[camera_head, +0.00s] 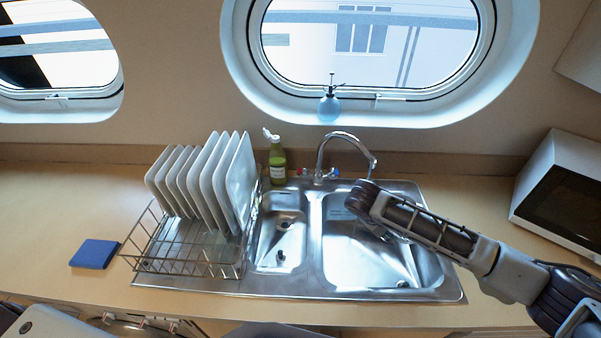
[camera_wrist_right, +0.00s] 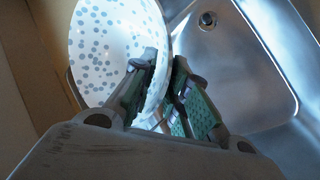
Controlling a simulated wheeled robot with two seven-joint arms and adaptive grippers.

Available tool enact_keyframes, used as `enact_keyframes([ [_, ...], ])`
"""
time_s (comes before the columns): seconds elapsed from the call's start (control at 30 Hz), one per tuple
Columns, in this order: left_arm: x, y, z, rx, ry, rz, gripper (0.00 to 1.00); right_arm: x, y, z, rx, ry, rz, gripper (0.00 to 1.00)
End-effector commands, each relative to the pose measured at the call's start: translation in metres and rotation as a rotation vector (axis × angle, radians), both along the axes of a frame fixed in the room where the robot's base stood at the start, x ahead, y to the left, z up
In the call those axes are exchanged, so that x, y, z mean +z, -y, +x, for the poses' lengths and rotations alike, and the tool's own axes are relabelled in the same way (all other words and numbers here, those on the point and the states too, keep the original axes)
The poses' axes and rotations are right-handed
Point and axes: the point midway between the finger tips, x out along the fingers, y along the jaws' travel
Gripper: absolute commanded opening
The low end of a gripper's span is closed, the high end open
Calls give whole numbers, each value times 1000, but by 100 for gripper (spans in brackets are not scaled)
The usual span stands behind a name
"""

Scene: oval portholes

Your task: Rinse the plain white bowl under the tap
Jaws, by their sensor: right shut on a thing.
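My right gripper (camera_wrist_right: 166,70) is shut on the rim of a white bowl with grey-blue spots (camera_wrist_right: 100,45), seen in the right wrist view. I see no plain white bowl in either view. In the head view, my right arm reaches over the right basin (camera_head: 345,255), its end (camera_head: 366,198) just below and right of the tap (camera_head: 346,138); the held bowl cannot be made out there. The wrist view shows the steel sink with a round drain (camera_wrist_right: 207,19) beside the bowl. I cannot tell whether water runs. My left gripper is not in view.
A wire rack (camera_head: 185,268) with several upright white plates (camera_head: 207,175) stands left of the small basin (camera_head: 277,240). A green bottle (camera_head: 277,165) stands behind it. A blue sponge (camera_head: 95,254) lies on the left counter. A microwave (camera_head: 560,190) stands at right.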

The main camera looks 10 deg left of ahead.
Motion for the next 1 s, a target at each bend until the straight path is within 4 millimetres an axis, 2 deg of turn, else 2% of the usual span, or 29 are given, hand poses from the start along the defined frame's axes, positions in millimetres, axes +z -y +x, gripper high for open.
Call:
enact_keyframes([
  [0.67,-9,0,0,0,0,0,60,19,45,-9,-497,3,-1,0],
  [1.0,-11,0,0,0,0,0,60,27,62,-10,-634,2,0,0],
])
